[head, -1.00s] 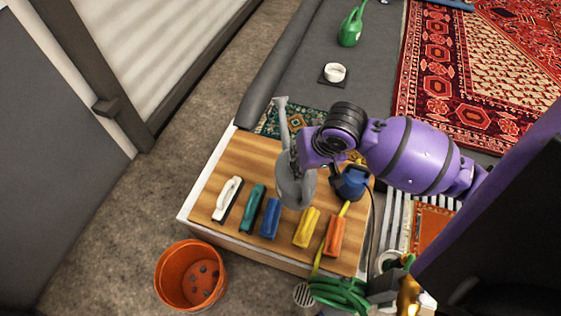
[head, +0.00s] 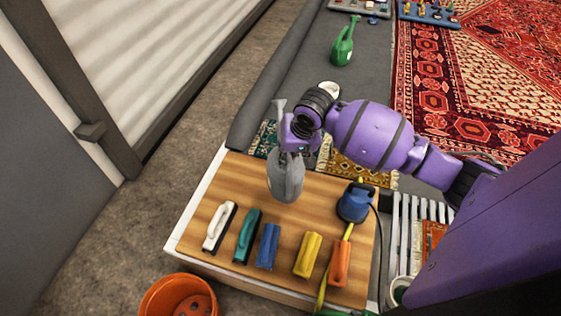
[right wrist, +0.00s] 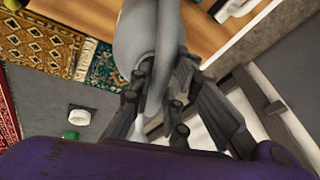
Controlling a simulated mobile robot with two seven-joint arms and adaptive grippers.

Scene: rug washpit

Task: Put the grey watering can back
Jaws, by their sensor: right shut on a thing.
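The grey watering can (head: 286,182) hangs over the far part of the wooden bench top (head: 215,178), its body low and its spout pointing up. My right gripper (head: 292,148) is shut on it near its upper part. In the right wrist view the can's grey body (right wrist: 133,42) and handle fill the middle, with the fingers (right wrist: 158,100) around the handle. In the head view the can overlaps the bench, and a gap beneath it cannot be judged. A white round dish (head: 329,89) on the grey floor is partly hidden by my arm. My left gripper is not in view.
White, teal, blue, yellow and orange brushes (head: 268,246) line the bench front, with a blue corded tool (head: 354,203) at right. A green watering can (head: 342,48) stands on the grey floor (head: 300,75) beyond. An orange bucket (head: 178,297) is at front left.

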